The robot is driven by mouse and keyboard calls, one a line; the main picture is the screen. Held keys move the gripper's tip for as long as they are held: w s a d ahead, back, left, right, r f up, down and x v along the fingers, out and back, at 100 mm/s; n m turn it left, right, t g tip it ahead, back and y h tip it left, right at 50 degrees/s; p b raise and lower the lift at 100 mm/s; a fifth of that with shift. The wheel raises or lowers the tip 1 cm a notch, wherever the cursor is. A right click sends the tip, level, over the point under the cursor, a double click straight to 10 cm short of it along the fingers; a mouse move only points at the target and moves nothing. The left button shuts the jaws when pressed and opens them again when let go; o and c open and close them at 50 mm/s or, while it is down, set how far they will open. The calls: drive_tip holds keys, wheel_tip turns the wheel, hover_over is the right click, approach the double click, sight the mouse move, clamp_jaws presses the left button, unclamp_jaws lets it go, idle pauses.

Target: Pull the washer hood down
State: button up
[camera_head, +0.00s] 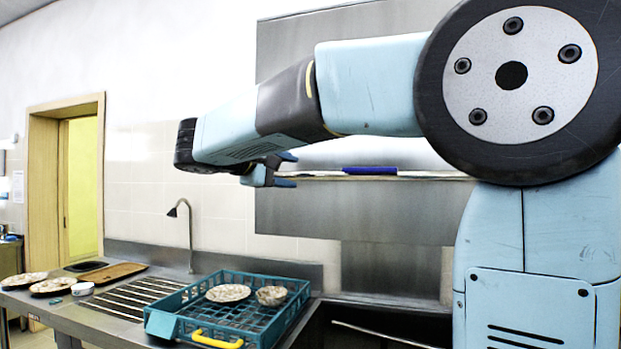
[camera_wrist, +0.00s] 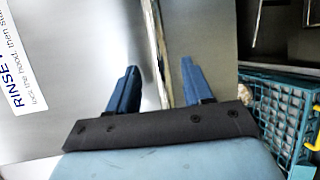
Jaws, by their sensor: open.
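The washer hood (camera_head: 300,42) is a large stainless steel panel on the wall, partly hidden behind my arm. In the wrist view its steel face (camera_wrist: 75,75) fills the left side. A narrow pale edge strip (camera_wrist: 152,60) runs along that face. My gripper (camera_head: 291,170) is open and level with the pale ledge under the upper panel. In the wrist view the blue fingers of my gripper (camera_wrist: 160,78) lie on either side of the edge strip in the picture. Nothing is visibly gripped. I cannot tell whether a finger touches the strip.
A teal rack (camera_head: 180,320) with a yellow handle stands on the steel counter below, holding a plate (camera_head: 228,293) and a bowl (camera_head: 271,296). A blue bar (camera_head: 370,171) lies along the ledge. A tap (camera_head: 189,235) rises at left. A printed label (camera_wrist: 22,60) is on the steel.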

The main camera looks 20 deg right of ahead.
sight(304, 176)
drive_tip(key=shift+x, duration=3.5)
drive_tip(key=shift+c, duration=0.5)
drive_tip(key=shift+f, duration=0.1)
clamp_jaws()
